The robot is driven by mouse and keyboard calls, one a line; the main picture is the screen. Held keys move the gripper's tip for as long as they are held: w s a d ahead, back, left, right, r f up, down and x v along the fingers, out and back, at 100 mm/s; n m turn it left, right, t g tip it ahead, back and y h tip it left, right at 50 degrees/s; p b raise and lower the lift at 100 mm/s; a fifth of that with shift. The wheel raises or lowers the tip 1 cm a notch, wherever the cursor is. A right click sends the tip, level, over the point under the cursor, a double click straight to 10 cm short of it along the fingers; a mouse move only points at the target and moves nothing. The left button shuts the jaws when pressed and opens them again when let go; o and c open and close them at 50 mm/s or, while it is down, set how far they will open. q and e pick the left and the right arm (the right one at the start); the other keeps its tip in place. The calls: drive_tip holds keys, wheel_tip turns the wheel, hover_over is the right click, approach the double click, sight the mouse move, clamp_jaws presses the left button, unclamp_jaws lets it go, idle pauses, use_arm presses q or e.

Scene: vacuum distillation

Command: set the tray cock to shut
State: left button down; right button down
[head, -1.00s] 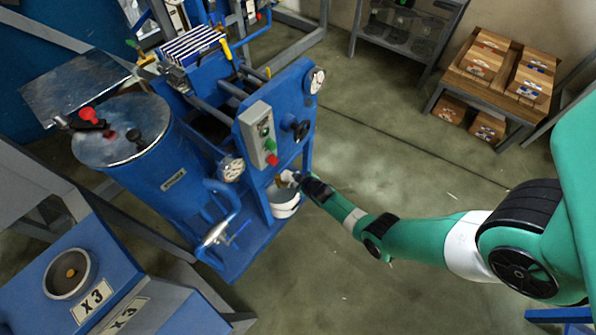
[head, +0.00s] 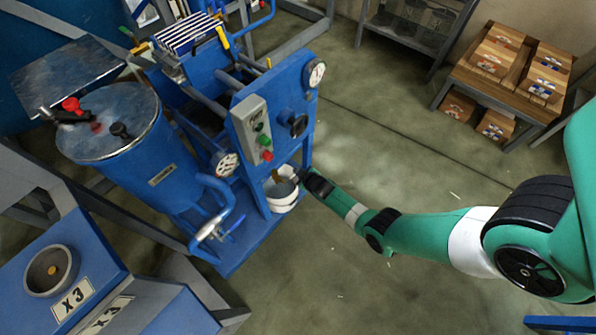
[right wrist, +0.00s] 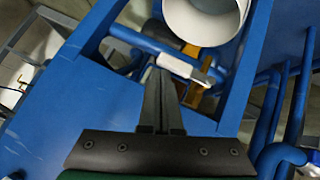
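What looks like the tray cock, a brass-coloured fitting (right wrist: 196,98) with a pale lever-like piece (right wrist: 184,68), sits low on the blue frame beside a white bucket. In the head view the brass part (head: 277,177) is small, just above the bucket. My right gripper (head: 298,176) reaches in from the right, close to the fitting. In the right wrist view its two dark fingers (right wrist: 160,85) are together, with their tips at the pale piece; I cannot tell whether they touch it. My left gripper is not in view.
The white bucket (head: 283,197) stands under the blue panel (head: 278,105), which carries a gauge, a black knob and a button box (head: 252,130). A blue tank (head: 125,140) and piping stand left. Blue frame bars surround the fingers.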

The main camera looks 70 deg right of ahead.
idle(0.3)
drive_tip(key=s+a+r+p, duration=0.2)
drive_tip(key=s+r+p, duration=0.4)
drive_tip(key=r+p, duration=0.5)
drive_tip(key=shift+s+a+p, duration=0.15)
drive_tip(key=shift+s+p, duration=0.2)
drive_tip(key=shift+p, duration=0.4)
